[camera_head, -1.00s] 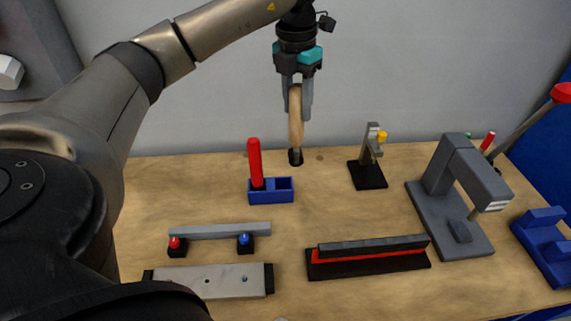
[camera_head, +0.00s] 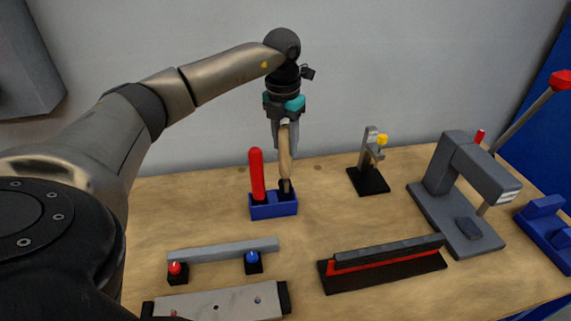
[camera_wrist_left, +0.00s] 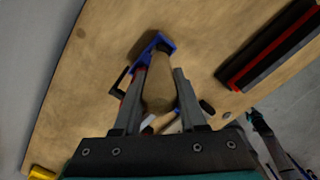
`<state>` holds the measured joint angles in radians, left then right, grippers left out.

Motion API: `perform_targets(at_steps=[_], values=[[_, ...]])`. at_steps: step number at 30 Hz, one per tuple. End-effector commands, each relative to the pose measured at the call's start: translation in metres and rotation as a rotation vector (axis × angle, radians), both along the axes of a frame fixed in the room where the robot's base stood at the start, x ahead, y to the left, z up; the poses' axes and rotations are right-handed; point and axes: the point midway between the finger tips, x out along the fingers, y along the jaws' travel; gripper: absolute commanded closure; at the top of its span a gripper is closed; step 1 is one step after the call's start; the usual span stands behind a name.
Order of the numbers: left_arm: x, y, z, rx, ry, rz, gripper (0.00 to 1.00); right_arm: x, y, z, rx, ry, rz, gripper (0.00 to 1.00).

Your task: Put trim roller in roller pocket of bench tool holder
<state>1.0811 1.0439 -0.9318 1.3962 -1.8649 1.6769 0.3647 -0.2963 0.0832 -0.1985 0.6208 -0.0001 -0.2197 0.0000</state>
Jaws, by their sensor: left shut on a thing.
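The trim roller (camera_head: 285,158) has a tan wooden handle and a dark lower end. My left gripper (camera_head: 285,135) is shut on its handle, which also shows between the fingers in the left wrist view (camera_wrist_left: 159,85). The roller hangs nearly upright, dark end down, at the right pocket of the blue bench tool holder (camera_head: 272,211). I cannot tell how deep the end sits in the pocket. A red-handled tool (camera_head: 257,175) stands in the left pocket. The holder's blue edge shows past the handle in the left wrist view (camera_wrist_left: 152,42). My right gripper is not in view.
A grey bar (camera_head: 222,250) with red and blue knobs lies in front of the holder. A black and red fixture (camera_head: 385,265) is front right. A black-based stand (camera_head: 368,180) and a grey press (camera_head: 460,190) stand to the right. Bench between is clear.

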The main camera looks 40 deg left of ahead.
Motion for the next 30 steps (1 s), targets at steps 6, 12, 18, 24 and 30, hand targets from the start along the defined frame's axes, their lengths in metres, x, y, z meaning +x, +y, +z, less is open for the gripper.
perform_targets(at_steps=[6, 12, 18, 24, 30], values=[[0.001, 0.0, -0.021, 0.0, -0.002, 0.0, 1.0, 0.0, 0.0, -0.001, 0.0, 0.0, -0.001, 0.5], [0.0, -0.001, -0.052, -0.001, 0.002, 0.0, 1.0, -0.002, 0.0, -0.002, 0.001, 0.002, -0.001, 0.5], [0.001, 0.0, -0.063, -0.001, -0.002, -0.001, 1.0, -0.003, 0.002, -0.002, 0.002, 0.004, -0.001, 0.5], [0.001, 0.0, -0.062, -0.001, -0.003, -0.001, 1.0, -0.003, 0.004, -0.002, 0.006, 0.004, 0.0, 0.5], [0.0, 0.0, -0.065, 0.0, -0.001, -0.001, 0.49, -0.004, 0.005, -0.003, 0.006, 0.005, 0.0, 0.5]])
